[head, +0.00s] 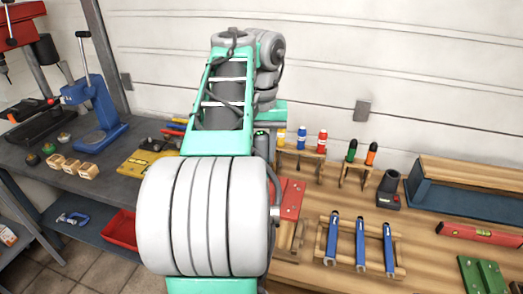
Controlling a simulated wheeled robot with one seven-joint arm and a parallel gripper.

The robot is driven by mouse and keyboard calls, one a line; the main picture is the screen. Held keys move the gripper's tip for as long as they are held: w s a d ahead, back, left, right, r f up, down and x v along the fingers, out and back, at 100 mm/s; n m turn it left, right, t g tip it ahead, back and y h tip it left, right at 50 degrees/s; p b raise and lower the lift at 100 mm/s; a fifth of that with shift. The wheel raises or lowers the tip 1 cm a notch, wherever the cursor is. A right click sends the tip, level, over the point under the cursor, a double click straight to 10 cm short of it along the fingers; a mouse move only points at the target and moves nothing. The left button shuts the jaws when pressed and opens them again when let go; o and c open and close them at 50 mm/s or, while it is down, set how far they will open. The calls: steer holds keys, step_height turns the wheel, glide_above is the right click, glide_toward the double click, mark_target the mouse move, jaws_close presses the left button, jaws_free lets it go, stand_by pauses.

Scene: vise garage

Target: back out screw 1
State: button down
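No screw can be made out in the head view, so I cannot tell which is screw 1. A red plate (291,198) lies on the wooden bench, partly hidden by my arm. A yellow block with dark parts (140,163) sits on the dark bench at left, its right side near my arm. Handled tools stand upright in wooden racks: yellow (281,138), blue (302,138) and red (322,141) ones, then green (352,150) and orange (371,153) ones. My arm fills the middle of the picture and my gripper does not show.
Several blue wrenches (360,243) lie on a wooden rack. A dark holder (389,190), a blue tray (465,203) and a red level (480,234) are at right. A blue press (95,100) and wooden blocks (72,166) are at left. A red bin (121,230) sits below.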

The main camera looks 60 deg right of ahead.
mark_target(261, 134)
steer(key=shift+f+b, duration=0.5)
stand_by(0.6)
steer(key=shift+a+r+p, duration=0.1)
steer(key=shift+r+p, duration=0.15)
steer(key=shift+p, duration=0.15)
stand_by(1.4)
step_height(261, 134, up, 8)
steer(key=p, duration=0.7)
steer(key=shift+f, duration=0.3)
